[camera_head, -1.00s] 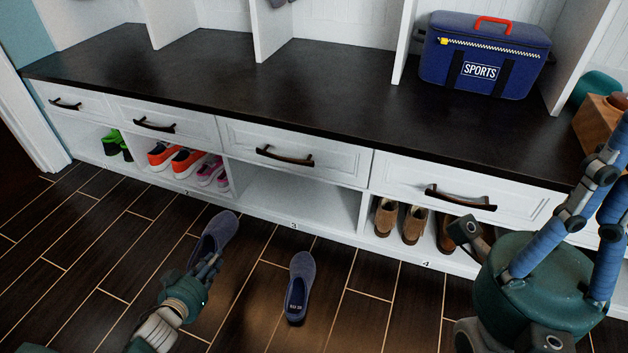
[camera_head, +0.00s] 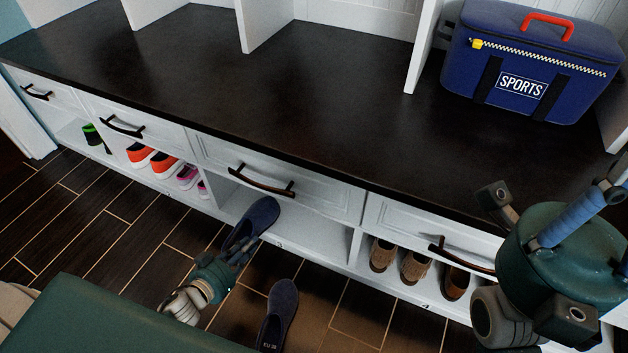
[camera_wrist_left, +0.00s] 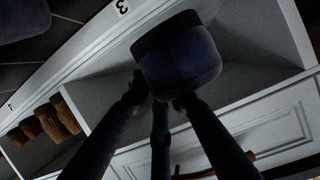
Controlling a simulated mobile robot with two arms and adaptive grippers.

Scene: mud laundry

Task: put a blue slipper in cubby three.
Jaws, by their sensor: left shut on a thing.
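A blue slipper (camera_head: 258,215) is held by my left gripper (camera_head: 236,252), its far end at the opening of cubby three (camera_head: 318,236). I cannot tell how far the slipper is inside. Cubby three otherwise looks empty. A second blue slipper (camera_head: 279,315) lies on the floor in front of the bench.
Cubby four to the right holds brown shoes (camera_head: 414,266). The cubby to the left holds orange sneakers (camera_head: 152,161) and pink shoes (camera_head: 190,178). A drawer with a dark handle (camera_head: 262,183) sits above cubby three. A blue sports bag (camera_head: 530,65) stands on the bench top.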

